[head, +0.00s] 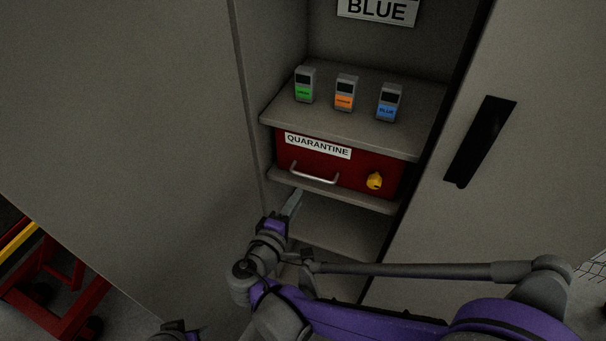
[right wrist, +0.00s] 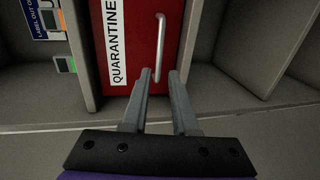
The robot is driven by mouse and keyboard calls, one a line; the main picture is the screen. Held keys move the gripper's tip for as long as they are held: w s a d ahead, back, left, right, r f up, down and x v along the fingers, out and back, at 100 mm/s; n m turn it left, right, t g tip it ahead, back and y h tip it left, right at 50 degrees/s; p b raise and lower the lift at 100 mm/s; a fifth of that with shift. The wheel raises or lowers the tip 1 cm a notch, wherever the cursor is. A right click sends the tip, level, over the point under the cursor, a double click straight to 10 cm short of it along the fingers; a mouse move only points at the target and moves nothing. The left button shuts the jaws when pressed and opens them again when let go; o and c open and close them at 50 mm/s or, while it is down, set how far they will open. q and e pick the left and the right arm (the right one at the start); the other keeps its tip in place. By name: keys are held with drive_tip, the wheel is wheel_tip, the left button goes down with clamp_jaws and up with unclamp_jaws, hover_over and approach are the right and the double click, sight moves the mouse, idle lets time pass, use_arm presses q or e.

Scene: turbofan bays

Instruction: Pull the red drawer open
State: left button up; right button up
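The red drawer (head: 363,164) sits shut under a shelf in the open cabinet, with a white QUARANTINE label (head: 318,146), a metal bar handle (head: 314,175) and a yellow knob or lock (head: 375,181) on its front. My right gripper (head: 295,197) is just below and in front of the handle. In the right wrist view its two fingers (right wrist: 162,75) are apart and empty, pointing at the red front (right wrist: 137,55), with the handle (right wrist: 160,48) ahead of the tips and not between them. At the bottom edge of the head view, a part that may be my left gripper (head: 178,330) is mostly cut off.
Three small devices, green (head: 305,85), orange (head: 345,93) and blue (head: 389,102), stand on the shelf (head: 340,125) above the drawer. A cabinet door with a black handle (head: 480,142) is at right. A red cart (head: 55,285) is at lower left. The space below the drawer is empty.

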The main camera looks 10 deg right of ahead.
sight(310, 177)
drive_tip(key=b+x, duration=0.1)
drive_tip(key=x, duration=0.9)
drive_tip(key=shift+w+d, duration=0.1)
drive_tip(key=shift+w, duration=0.2)
drive_tip(key=shift+c, duration=0.2)
clamp_jaws()
idle(0.9)
